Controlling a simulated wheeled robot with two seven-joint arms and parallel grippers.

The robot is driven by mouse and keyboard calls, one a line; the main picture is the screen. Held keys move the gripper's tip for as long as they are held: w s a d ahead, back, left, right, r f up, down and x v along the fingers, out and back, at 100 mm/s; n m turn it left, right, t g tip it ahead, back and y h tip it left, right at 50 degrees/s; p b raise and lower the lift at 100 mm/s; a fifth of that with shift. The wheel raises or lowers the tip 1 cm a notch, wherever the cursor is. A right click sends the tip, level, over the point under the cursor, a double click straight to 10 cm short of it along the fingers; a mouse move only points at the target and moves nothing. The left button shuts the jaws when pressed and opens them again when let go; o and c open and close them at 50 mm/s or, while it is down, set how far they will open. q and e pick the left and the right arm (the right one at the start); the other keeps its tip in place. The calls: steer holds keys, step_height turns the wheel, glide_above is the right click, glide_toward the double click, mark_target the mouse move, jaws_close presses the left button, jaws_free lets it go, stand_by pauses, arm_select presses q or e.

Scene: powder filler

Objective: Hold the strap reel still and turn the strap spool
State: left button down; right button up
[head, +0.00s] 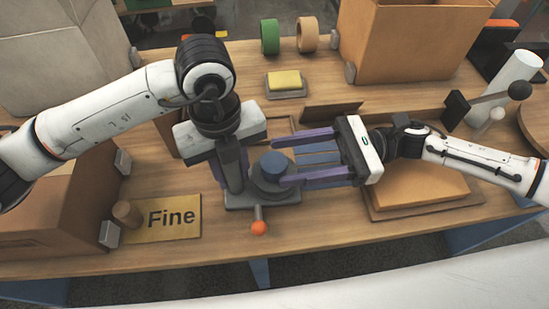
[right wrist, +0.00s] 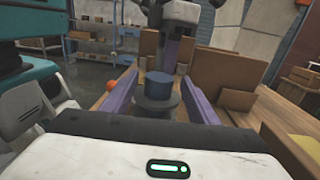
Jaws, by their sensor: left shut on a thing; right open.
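The strap reel has a grey base (head: 285,198) on the near side of the table, with a round grey disc on it. The blue strap spool (head: 274,165) stands upright on that disc. In the right wrist view the spool (right wrist: 158,85) is between the two purple fingers. My left gripper (head: 233,187) points down and is shut on the left part of the strap reel; its fingertips partly hide what they grip. My right gripper (head: 277,162) reaches in level from the right, open, one finger on each side of the spool, with visible gaps.
An orange-knobbed lever (head: 259,228) sticks out in front of the reel. A "Fine" plate (head: 174,218) lies at left beside a cardboard box (head: 50,205). A yellow block (head: 284,80), green roll (head: 270,37) and tan roll (head: 307,34) stand behind. A brown slab (head: 425,190) lies under my right arm.

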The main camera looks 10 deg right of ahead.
mark_target(274, 162)
steer(key=shift+s+a, duration=0.1)
steer(key=shift+a, duration=1.65)
steer(key=c, duration=1)
steer(key=shift+c, duration=0.2)
steer(key=shift+m+t, duration=0.3)
steer(key=shift+t, duration=0.2)
steer(key=m+t, duration=0.2)
steer(key=t, duration=0.1)
steer(key=m+t+h, duration=0.1)
steer(key=t, duration=0.1)
steer(key=shift+s+m+t, duration=0.15)
steer(key=shift+m+t, duration=0.25)
steer(key=shift+m+t+h, duration=0.5)
steer(key=shift+m+t, duration=0.3)
steer(key=shift+t, duration=0.4)
steer(key=shift+t, duration=0.3)
